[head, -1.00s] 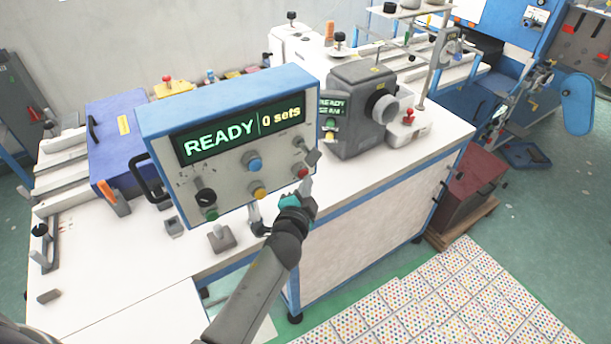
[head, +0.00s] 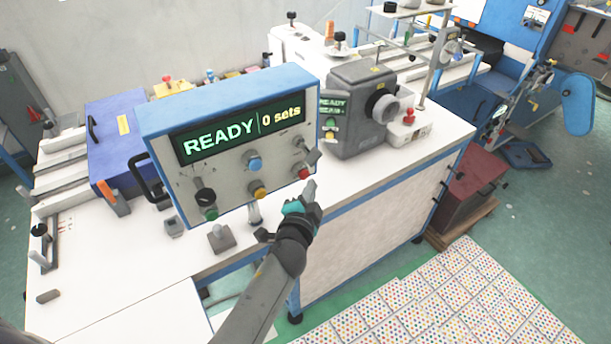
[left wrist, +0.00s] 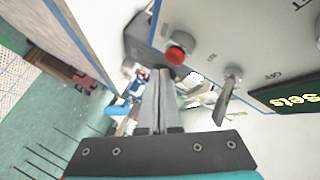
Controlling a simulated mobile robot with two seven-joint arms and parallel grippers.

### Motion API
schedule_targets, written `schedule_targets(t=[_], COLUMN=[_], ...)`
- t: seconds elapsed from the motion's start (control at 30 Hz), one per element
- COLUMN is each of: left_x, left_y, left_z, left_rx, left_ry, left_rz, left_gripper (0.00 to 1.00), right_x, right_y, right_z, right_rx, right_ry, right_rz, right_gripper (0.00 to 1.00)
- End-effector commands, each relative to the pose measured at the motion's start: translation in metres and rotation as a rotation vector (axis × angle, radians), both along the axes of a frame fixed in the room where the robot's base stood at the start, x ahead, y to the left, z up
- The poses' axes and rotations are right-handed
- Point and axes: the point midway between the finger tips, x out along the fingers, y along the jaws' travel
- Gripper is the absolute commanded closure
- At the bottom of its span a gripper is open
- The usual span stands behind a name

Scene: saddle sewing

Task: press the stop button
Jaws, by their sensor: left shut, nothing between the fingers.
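The control panel (head: 228,175) is a blue-topped box whose screen (head: 240,130) reads "READY" and "0 sets". A red button (head: 303,173) sits at the lower right of its face, and I take it for the stop button. The red button also shows in the left wrist view (left wrist: 175,55), above and slightly right of the fingertips. My left gripper (head: 311,185) is shut and empty, just below and right of the red button in the head view. In the left wrist view my closed fingers (left wrist: 158,75) show a visible gap to the button. My right gripper is not in view.
The panel also carries a blue button (head: 254,163), a yellow button (head: 260,192), a green button (head: 210,213) and a toggle switch (left wrist: 230,88) close to my fingers. A grey machine head (head: 355,105) stands to the right. The white tabletop (head: 120,265) is mostly clear at the front left.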

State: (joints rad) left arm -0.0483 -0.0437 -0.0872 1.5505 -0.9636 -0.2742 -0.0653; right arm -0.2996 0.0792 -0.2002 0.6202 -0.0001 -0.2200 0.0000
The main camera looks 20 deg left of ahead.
Motion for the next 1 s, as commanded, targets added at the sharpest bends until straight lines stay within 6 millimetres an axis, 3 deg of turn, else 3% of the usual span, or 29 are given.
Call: schedule_targets(t=[0.17, 0.63, 1.0], left_x=[-0.002, -0.028, -0.031], left_y=[-0.002, -0.037, -0.04], left_z=[0.0, -0.001, 0.0], left_rx=[-0.001, -0.002, 0.0], left_ry=[0.0, -0.001, -0.001], left_rz=[-0.001, -0.002, -0.001], left_gripper=[1.0, 1.0, 1.0], right_x=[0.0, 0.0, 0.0], right_y=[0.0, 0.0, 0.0], right_z=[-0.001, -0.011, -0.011], right_rx=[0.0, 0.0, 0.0], right_ry=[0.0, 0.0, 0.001], right_rz=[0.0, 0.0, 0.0], right_gripper=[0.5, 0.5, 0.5])
